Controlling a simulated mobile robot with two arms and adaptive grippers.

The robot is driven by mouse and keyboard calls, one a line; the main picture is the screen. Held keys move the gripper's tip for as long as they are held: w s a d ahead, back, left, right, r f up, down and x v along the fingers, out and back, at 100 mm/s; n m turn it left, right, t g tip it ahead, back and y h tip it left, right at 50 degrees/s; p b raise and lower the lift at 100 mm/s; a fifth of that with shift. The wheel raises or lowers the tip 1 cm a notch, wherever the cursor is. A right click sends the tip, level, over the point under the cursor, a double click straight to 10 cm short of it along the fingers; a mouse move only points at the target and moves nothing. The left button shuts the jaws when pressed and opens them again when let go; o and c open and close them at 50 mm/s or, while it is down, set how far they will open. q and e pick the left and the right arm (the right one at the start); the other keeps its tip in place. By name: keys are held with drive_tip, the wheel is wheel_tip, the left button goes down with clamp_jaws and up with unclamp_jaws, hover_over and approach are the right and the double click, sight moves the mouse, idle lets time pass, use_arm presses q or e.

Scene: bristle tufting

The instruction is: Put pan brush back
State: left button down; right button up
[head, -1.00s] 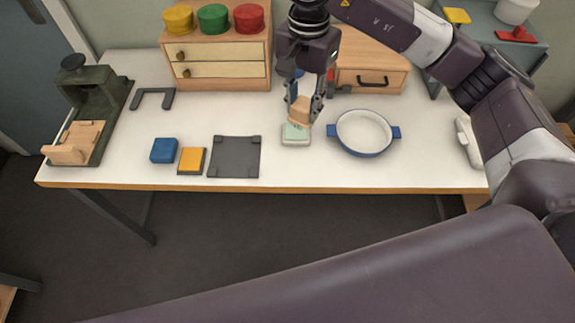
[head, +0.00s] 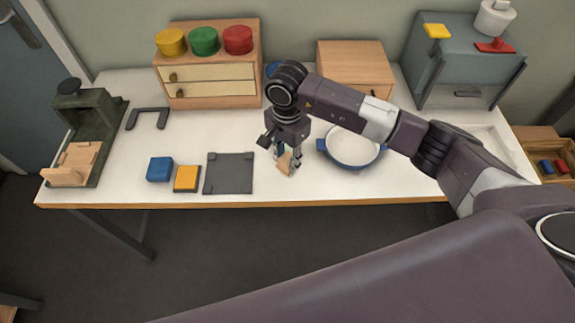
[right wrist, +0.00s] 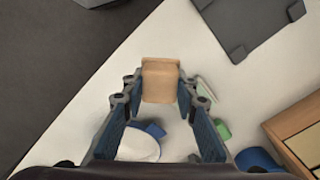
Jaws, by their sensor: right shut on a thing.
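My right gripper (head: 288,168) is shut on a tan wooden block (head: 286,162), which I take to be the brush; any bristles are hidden. The block also shows between the two fingers in the right wrist view (right wrist: 160,80). It is tilted in the head view, over the front part of the table, right of the dark grey mat (head: 229,174). I cannot tell whether it touches the table. A round white pan with blue handles (head: 352,150) stands just right of the gripper, partly behind my arm. My left gripper is not in view.
A blue block (head: 160,169) and a yellow block (head: 187,178) lie left of the mat. A dark green press (head: 95,125) stands at the left. A drawer box (head: 212,78) with coloured lids and a wooden box (head: 352,65) stand at the back.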

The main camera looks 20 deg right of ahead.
sight(287, 167)
wheel_tip(287, 167, down, 4)
drive_tip(key=shift+s+f+p, duration=0.1)
drive_tip(key=shift+p, duration=0.4)
drive_tip(key=shift+f, duration=0.2)
drive_tip(key=o, duration=1)
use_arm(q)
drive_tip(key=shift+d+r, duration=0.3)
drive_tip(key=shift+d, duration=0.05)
use_arm(e)
drive_tip(key=shift+r, duration=0.2)
drive_tip(key=shift+r+b, duration=0.3)
wheel_tip(287, 167, up, 10)
drive_tip(key=b, duration=0.3)
drive_tip(key=shift+r, duration=0.25)
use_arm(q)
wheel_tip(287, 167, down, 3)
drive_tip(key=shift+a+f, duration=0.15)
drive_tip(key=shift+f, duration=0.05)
use_arm(e)
drive_tip(key=shift+r, duration=0.4)
